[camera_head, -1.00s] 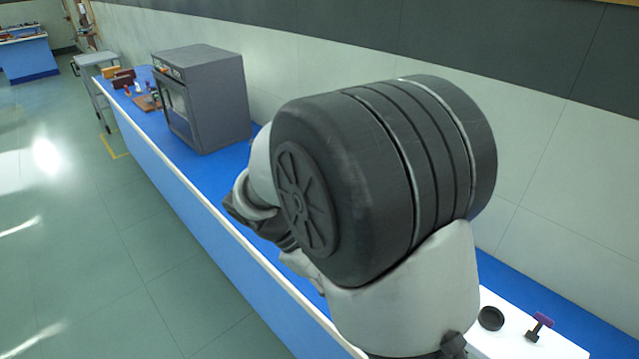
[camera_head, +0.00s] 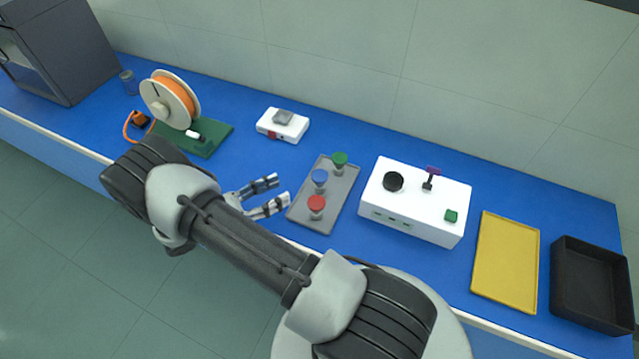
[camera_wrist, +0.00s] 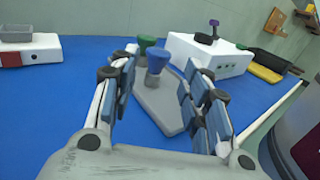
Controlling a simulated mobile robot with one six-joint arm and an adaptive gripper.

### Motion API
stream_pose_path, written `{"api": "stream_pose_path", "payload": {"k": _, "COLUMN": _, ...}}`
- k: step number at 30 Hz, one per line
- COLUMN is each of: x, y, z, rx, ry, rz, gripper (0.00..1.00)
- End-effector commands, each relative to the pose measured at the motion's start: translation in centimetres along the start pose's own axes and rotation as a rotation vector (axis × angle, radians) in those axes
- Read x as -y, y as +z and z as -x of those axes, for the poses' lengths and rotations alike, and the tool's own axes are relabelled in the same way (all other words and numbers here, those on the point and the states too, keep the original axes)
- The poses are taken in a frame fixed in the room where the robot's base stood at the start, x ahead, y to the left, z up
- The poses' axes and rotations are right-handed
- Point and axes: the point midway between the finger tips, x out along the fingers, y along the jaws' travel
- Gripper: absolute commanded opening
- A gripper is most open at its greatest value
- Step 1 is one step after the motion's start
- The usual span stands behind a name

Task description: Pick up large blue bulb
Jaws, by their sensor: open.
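The blue bulb (camera_head: 319,176) stands upright on a grey tray (camera_head: 337,209), between a green bulb (camera_head: 339,159) at the back and a red bulb (camera_head: 316,203) at the front. My gripper (camera_head: 284,190) is open and empty, just left of the tray, with its fingers pointing right toward the bulbs. In the wrist view the blue bulb (camera_wrist: 158,60) shows ahead between the open fingers (camera_wrist: 168,92), apart from them. The green bulb (camera_wrist: 146,42) is behind it to the left there. The red bulb cannot be made out in the wrist view.
A white box (camera_head: 415,205) with a black round port stands right of the grey tray. Further right are a yellow tray (camera_head: 505,262) and a black bin (camera_head: 592,285). A small white device (camera_head: 282,126) and an orange spool (camera_head: 171,98) stand left. Blue bench is clear around the gripper.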

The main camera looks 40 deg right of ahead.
Motion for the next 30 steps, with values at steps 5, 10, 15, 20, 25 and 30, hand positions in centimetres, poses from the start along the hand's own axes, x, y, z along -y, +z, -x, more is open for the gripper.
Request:
{"api": "stream_pose_path", "payload": {"k": 5, "x": 0.1, "y": -0.1, "z": -4.2, "rx": -0.001, "ry": -0.005, "rz": 0.001, "gripper": 0.43}}
{"api": "stream_pose_path", "payload": {"k": 10, "x": 0.1, "y": -0.2, "z": -7.1, "rx": -0.002, "ry": -0.004, "rz": -0.001, "gripper": 0.43}}
{"api": "stream_pose_path", "payload": {"k": 15, "x": 0.1, "y": -0.1, "z": -8.2, "rx": -0.002, "ry": -0.001, "rz": 0.0, "gripper": 0.43}}
{"api": "stream_pose_path", "payload": {"k": 20, "x": 0.2, "y": -0.8, "z": -9.8, "rx": -0.001, "ry": -0.005, "rz": 0.001, "gripper": 0.43}}
{"api": "stream_pose_path", "payload": {"k": 25, "x": 0.2, "y": -1.4, "z": -12.3, "rx": -0.003, "ry": -0.005, "rz": 0.0, "gripper": 0.43}}
{"api": "stream_pose_path", "payload": {"k": 30, "x": 0.2, "y": -1.3, "z": -13.4, "rx": -0.003, "ry": -0.002, "rz": -0.001, "gripper": 0.43}}
